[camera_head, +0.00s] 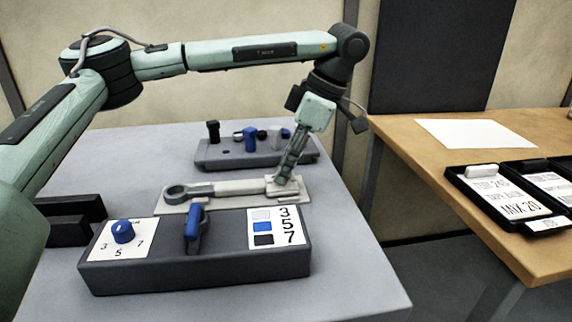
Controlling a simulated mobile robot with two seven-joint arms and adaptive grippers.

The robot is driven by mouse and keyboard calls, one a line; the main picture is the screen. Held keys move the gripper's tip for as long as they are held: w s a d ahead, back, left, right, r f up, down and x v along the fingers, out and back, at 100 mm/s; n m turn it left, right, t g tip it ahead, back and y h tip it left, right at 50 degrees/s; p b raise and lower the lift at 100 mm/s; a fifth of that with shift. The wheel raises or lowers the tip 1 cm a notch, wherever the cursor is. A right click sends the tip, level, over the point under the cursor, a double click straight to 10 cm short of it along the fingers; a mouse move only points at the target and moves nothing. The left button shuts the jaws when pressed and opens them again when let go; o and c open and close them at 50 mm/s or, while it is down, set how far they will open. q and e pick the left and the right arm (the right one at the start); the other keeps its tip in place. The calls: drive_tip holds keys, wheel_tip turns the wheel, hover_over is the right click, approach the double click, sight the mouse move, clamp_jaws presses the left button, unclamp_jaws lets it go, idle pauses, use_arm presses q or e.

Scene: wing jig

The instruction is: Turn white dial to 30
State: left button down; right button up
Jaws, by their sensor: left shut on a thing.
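A grey wrench-like tool (225,188) with a ring at its left end lies on a pale plate (170,207) on the grey table. A whitish part sits at its right end. My left gripper (284,178) reaches down from above, shut on this right end, and its fingers hide part of it. No numbers can be read there, and I cannot tell for sure whether the whitish part is the white dial. My right gripper is not in view.
A dark box (200,272) in front carries a blue knob (123,232), a blue lever (193,225) and a card (277,229) reading 3, 5, 7. A dark rack (225,155) with several small pieces stands behind. A wooden table (430,150) with black trays is at right.

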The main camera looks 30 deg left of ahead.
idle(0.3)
use_arm(q)
drive_tip(key=c, duration=1.7)
unclamp_jaws()
drive_tip(key=v, duration=1.2)
